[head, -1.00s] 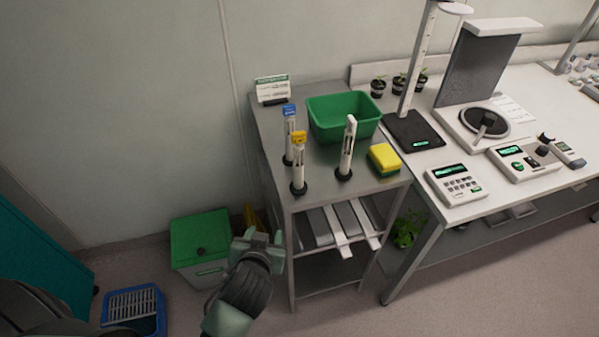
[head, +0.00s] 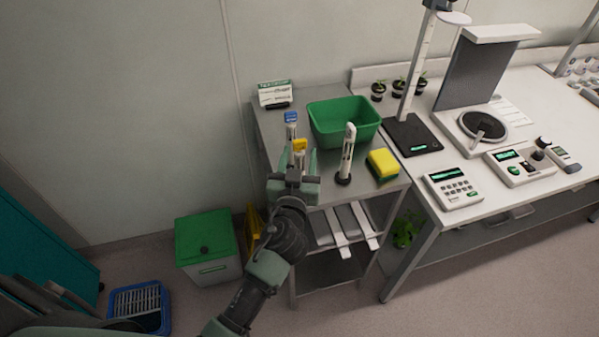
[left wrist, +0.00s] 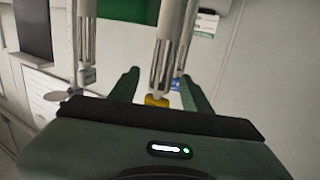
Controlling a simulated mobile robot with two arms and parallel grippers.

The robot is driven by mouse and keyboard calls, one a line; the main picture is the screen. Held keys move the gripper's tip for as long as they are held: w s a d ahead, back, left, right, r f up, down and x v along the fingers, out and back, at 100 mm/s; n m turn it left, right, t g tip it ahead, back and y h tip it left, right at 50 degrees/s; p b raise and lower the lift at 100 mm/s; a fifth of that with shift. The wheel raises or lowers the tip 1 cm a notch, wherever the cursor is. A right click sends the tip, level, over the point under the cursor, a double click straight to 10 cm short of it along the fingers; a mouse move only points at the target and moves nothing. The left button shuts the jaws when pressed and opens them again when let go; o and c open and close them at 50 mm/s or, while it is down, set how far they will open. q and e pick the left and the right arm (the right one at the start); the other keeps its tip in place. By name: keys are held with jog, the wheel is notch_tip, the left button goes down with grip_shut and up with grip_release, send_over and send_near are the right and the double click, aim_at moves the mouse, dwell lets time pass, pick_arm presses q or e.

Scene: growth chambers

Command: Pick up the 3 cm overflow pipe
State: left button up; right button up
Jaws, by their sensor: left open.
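Three white upright pipes stand in dark round bases on the grey metal cart. One has a yellow cap (head: 299,145), one a blue cap (head: 291,118), and one a white top (head: 348,150). I cannot read which is 3 cm. My left gripper (head: 298,164) is open, at the front of the cart, its fingers on either side of the yellow-capped pipe. In the left wrist view the yellow cap (left wrist: 157,100) shows between the open fingers (left wrist: 160,90), with the blue cap (left wrist: 175,85) beyond. The yellow-capped pipe's base is hidden by my gripper in the head view. My right gripper is not in view.
On the cart (head: 262,135) are a green tub (head: 345,128), a yellow sponge (head: 382,164) and a label stand (head: 274,93). A bench with instruments (head: 455,188) adjoins on the right. A green-lidded bin (head: 206,236) stands on the floor at left.

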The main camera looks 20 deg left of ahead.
pick_arm(q)
jog(key=shift+w+a+f, duration=0.1)
jog(key=shift+w, duration=0.4)
jog(key=shift+c, duration=0.3)
jog(key=shift+s, duration=0.1)
grip_shut()
dwell(0.7)
